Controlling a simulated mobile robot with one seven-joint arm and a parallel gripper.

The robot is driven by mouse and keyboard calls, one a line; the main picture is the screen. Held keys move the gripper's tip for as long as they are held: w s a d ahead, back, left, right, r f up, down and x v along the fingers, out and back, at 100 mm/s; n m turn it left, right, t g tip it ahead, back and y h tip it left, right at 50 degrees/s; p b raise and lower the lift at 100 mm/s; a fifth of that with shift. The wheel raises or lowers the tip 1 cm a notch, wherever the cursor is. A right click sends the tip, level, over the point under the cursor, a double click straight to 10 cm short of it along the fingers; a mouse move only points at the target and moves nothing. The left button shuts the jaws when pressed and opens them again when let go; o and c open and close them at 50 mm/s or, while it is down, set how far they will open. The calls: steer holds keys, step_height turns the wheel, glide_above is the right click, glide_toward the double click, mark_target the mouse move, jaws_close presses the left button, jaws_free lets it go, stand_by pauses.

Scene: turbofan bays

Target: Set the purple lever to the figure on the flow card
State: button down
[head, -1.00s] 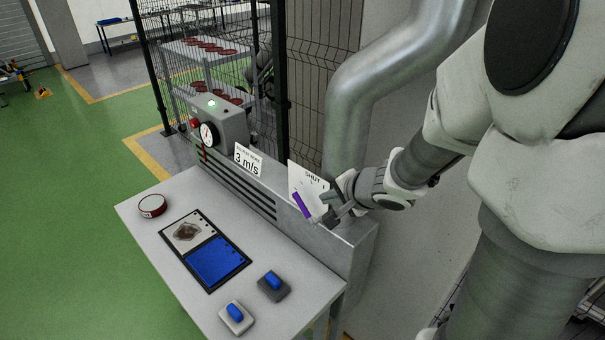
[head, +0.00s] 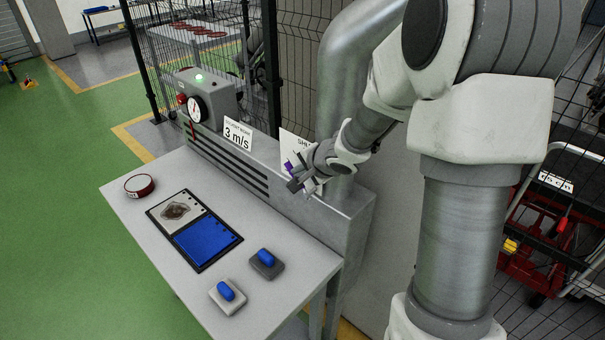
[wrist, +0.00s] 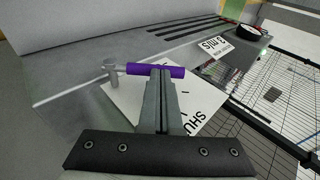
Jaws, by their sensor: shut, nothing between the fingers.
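The purple lever (wrist: 155,71) shows in the wrist view with its grey pivot post (wrist: 112,72) at its left end. A white plate marked "SHUT" (wrist: 190,117) lies behind it. My gripper (wrist: 160,75) is shut and empty, its fingertips at the lever's middle; I cannot tell if they touch it. In the head view my gripper (head: 303,186) hides most of the lever (head: 289,165) and part of the plate (head: 290,145). The flow card (head: 238,134) reads "3 m/s" and stands on the grey duct. A round gauge (head: 196,109) is left of it.
The bench (head: 140,212) holds a red-rimmed round dish (head: 140,186), a black-framed tray with a blue pad (head: 207,243), and two blocks with blue tops (head: 227,290) (head: 266,258). A large silver pipe (head: 345,90) and mesh fence stand behind. A red trolley (head: 545,235) is at right.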

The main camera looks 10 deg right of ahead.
stand_by(0.3)
steer(key=shift+w+a+f+p, duration=0.25)
steer(key=shift+w+f+p, duration=0.15)
steer(key=shift+w+p, duration=0.1)
steer(key=shift+r, duration=0.1)
